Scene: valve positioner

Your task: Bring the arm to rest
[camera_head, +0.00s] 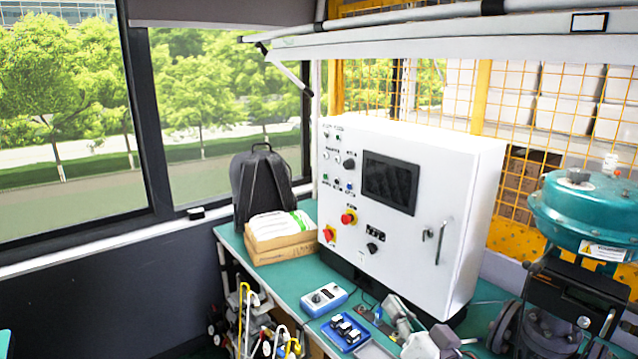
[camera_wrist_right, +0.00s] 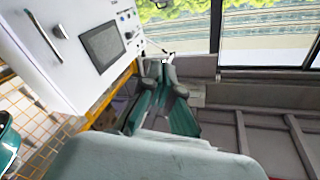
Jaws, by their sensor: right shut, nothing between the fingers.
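My right gripper (camera_head: 398,314) is at the bottom of the head view, over the front part of the green bench (camera_head: 277,277), before the white control cabinet. Its fingers are closed with nothing between them. In the right wrist view the fingertips (camera_wrist_right: 160,72) point away from the camera, apart from the cabinet. A teal valve actuator (camera_head: 590,212) on a dark valve body stands at the right, clear of the gripper. My left gripper is in neither view.
The white control cabinet (camera_head: 470,190) stands on the bench. A cardboard box (camera_head: 280,250) and a black backpack (camera_head: 262,185) are at its left. A blue-and-white device (camera_head: 324,299) and a blue tray (camera_head: 345,331) lie near the gripper. Yellow mesh (camera_head: 512,205) runs behind.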

